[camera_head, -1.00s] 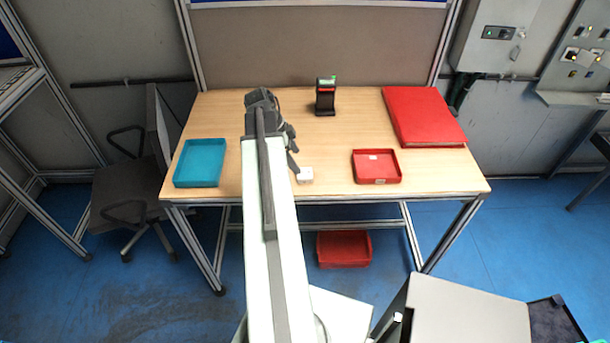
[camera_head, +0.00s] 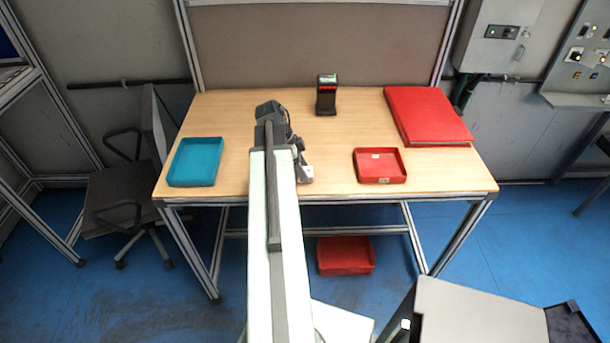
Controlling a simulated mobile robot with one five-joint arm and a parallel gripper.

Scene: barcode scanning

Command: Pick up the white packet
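The small white packet (camera_head: 309,171) lies on the wooden table near its front edge, left of the red tray. Only its right part shows; my gripper (camera_head: 303,172) covers the rest. My gripper is down at the packet, at the right side of my arm's end. Its fingers are too small and too hidden to tell whether they are open or shut, or whether they touch the packet.
A teal tray (camera_head: 171,180) is at the table's left and a red tray (camera_head: 381,181) right of the packet. A black scanner (camera_head: 326,97) stands at the back. A large red box (camera_head: 428,113) lies back right. Another red tray (camera_head: 345,257) is under the table.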

